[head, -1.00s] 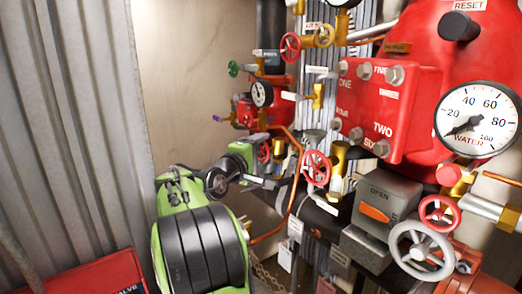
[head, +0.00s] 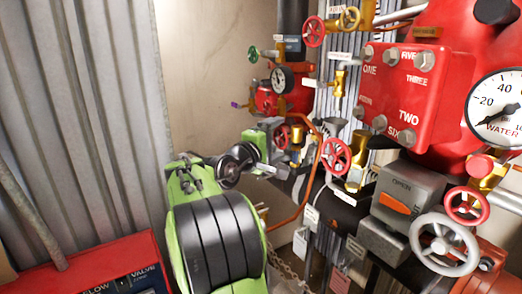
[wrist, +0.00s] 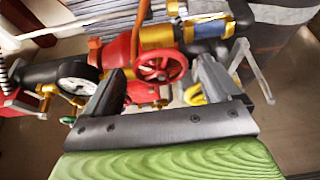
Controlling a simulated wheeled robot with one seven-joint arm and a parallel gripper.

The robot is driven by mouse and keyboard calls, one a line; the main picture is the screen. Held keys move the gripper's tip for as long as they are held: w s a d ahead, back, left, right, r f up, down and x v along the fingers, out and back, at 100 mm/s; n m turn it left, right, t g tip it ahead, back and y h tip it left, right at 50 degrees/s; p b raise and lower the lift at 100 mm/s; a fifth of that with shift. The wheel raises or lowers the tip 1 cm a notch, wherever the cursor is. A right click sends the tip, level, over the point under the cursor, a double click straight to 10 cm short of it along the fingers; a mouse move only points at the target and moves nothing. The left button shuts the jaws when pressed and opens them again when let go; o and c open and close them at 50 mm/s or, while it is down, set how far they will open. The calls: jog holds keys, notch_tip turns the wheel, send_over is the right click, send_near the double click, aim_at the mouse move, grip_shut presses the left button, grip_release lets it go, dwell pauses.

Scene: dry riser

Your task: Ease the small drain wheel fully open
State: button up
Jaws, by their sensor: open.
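Several small handwheels show, and I cannot tell for sure which is the drain wheel. A red spoked wheel (wrist: 162,64) lies ahead of my open gripper (wrist: 160,78) in the wrist view, framed between the two fingers. No contact with it is visible. In the head view my gripper (head: 270,152) is partly hidden by my arm and sits close to a small red wheel (head: 283,137). Another red wheel (head: 336,155) is to the right on a brass valve (head: 357,162). How far any wheel is turned cannot be told.
A red bolted box (head: 410,95) and a water gauge (head: 498,108) stand at right. A grey OPEN lever box (head: 405,195) and a large grey wheel (head: 443,245) sit below. A copper pipe (head: 308,195) passes near my gripper. Corrugated wall (head: 80,110) closes the left.

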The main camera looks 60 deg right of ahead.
jog(key=w+a+b, duration=0.1)
jog(key=a+b, duration=0.2)
jog(key=a, duration=1.1)
